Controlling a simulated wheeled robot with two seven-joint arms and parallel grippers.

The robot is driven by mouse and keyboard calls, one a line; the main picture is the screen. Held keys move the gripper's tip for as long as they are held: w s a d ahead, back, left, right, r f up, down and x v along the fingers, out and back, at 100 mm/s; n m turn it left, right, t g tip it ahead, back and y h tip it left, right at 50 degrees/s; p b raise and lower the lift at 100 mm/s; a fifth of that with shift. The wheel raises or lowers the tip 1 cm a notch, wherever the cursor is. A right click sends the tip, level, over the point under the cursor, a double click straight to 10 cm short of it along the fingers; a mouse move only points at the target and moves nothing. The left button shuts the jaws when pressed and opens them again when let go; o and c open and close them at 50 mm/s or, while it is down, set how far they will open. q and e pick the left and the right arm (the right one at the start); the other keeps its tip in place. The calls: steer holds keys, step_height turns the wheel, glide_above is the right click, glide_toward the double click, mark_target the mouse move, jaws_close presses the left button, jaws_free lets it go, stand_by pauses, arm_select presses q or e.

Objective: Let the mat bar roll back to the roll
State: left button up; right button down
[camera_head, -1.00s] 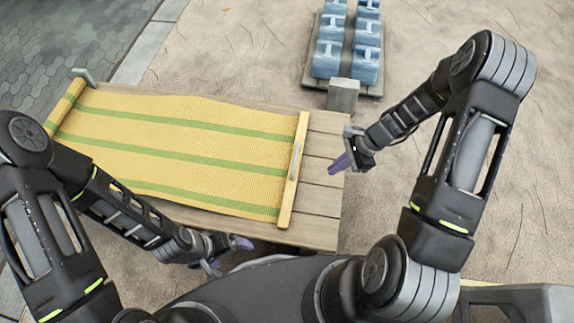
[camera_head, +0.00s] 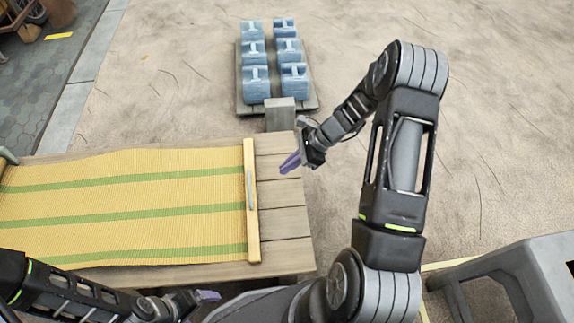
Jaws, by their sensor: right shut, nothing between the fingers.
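The yellow mat with green stripes (camera_head: 120,197) lies stretched out over a wooden table. Its pale wooden bar (camera_head: 252,225) runs along the mat's right edge, with a small metal handle at its middle. The roll at the mat's left end is out of view. My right gripper (camera_head: 289,164) is shut and empty above the table's right side, just right of the bar and apart from it. My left gripper (camera_head: 207,297) is low at the table's front edge, partly cut by the view; its opening is unclear.
The wooden table (camera_head: 285,225) has bare planks right of the bar. A grey block (camera_head: 280,114) stands at its far right corner. Behind it is a pallet (camera_head: 307,102) with several blue containers (camera_head: 257,85). A grey bench (camera_head: 520,270) stands at the lower right. The ground between is clear.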

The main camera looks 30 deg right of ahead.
mark_target(250, 190)
steer(key=b+x, duration=0.1)
steer(key=x, duration=0.6)
steer(key=shift+f+b, duration=0.2)
steer(key=shift+b, duration=0.2)
steer(key=shift+w+a+f, duration=0.1)
steer(key=shift+w+a, duration=0.15)
steer(key=shift+a, duration=0.35)
steer(key=shift+w+a+f, duration=0.1)
steer(key=shift+w+a, duration=0.2)
steer(key=shift+a, duration=0.25)
steer(key=shift+w+a+f+b, duration=0.1)
steer(key=shift+w+a+b, duration=0.25)
steer(key=shift+a, duration=0.35)
